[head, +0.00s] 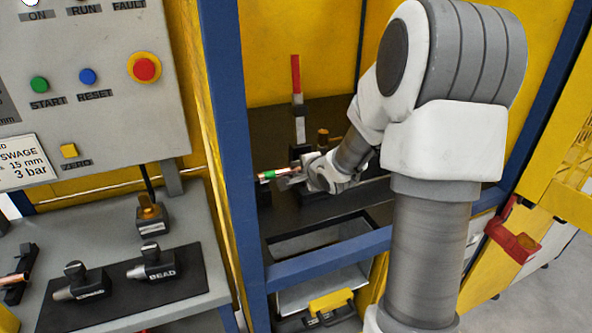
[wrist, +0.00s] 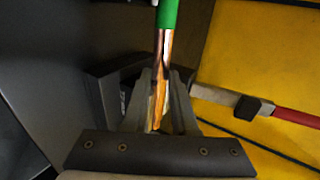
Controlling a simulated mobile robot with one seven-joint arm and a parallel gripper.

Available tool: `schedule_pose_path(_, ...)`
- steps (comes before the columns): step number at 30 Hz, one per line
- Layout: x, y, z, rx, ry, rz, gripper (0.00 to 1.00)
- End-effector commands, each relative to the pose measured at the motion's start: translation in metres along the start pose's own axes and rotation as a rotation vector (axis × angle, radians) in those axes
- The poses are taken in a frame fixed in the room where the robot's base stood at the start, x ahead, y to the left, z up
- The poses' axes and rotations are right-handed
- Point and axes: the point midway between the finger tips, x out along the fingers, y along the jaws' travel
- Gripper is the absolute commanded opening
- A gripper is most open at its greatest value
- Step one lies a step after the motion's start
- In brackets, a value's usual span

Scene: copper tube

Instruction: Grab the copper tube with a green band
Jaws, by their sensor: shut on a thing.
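The copper tube with a green band (head: 267,174) is inside the blue-framed yellow enclosure in the head view. It points out to the left from my gripper (head: 287,177). In the wrist view the tube (wrist: 162,52) runs up from between the two fingers, with the green band at the top edge. My gripper (wrist: 160,108) is shut on the bare copper below the band. The tube's lower end is partly hidden between the fingers. I cannot tell whether the tube still touches a holder.
A red-handled lever (head: 296,78) stands behind my gripper; it also shows in the wrist view (wrist: 290,116). A blue post (head: 228,130) and a blue crossbar (head: 330,255) frame the opening. A grey bench (head: 190,210) with tooling stands left. Below is an open drawer (head: 318,240).

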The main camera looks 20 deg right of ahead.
Motion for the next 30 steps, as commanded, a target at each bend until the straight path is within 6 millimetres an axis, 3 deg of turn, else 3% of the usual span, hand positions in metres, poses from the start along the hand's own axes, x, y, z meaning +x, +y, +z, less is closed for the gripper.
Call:
schedule_pose_path(7,-0.009,-0.016,-0.001,-0.002,0.001,-0.003,0.00)
schedule_pose_path(12,-0.024,-0.041,-0.001,-0.002,0.002,-0.004,0.00)
schedule_pose_path(30,-0.074,-0.074,-0.092,0.002,0.002,-0.001,0.00)
